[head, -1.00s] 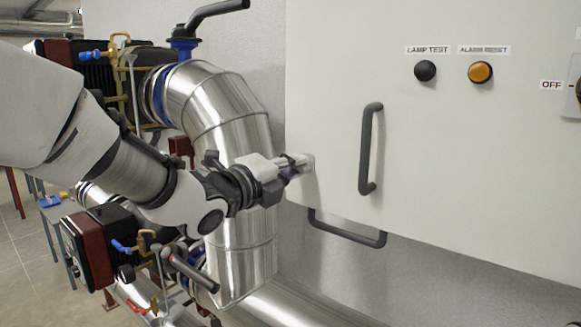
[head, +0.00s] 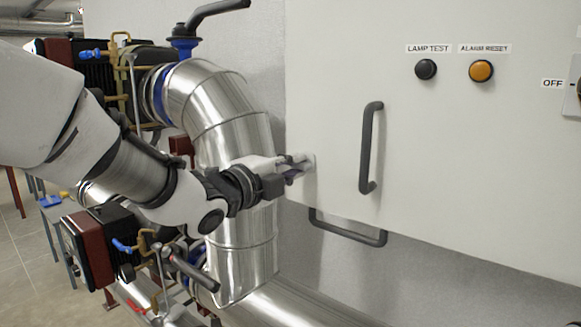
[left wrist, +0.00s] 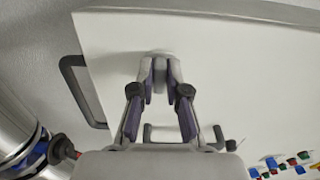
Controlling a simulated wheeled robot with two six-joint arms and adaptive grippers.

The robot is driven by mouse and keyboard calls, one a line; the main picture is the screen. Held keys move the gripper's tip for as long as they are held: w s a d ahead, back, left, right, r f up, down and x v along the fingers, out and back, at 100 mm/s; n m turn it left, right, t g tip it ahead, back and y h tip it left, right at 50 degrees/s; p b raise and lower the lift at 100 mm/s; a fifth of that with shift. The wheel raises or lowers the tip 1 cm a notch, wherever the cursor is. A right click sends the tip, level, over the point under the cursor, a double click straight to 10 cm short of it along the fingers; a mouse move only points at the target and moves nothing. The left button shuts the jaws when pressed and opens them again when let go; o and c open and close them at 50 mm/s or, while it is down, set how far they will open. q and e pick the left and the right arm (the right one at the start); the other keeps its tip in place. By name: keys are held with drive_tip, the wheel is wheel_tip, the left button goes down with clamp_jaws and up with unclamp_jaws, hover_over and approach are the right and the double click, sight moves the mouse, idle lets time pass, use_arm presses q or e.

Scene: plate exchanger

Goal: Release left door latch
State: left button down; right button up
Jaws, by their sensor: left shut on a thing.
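The white cabinet door (head: 440,140) fills the right of the head view. A small light grey latch (head: 312,162) sits near its lower left edge and also shows at the top centre of the left wrist view (left wrist: 158,54). My left gripper (head: 301,167) reaches it from the left. In the left wrist view its fingertips (left wrist: 160,70) close in on the latch, which they partly hide. The gripper is shut on the latch. How far the latch is turned cannot be told. My right gripper is not in view.
A dark vertical door handle (head: 368,150) stands right of the latch. A second dark handle (head: 347,236) lies below the cabinet edge. A black button (head: 425,70) and an orange button (head: 481,71) sit higher up. A large metal pipe (head: 232,130) runs close behind my left arm.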

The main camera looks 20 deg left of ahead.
use_arm(q)
drive_tip(key=c, duration=1.2)
unclamp_jaws()
drive_tip(key=shift+w+d, duration=0.3)
drive_tip(key=shift+s+a, duration=0.2)
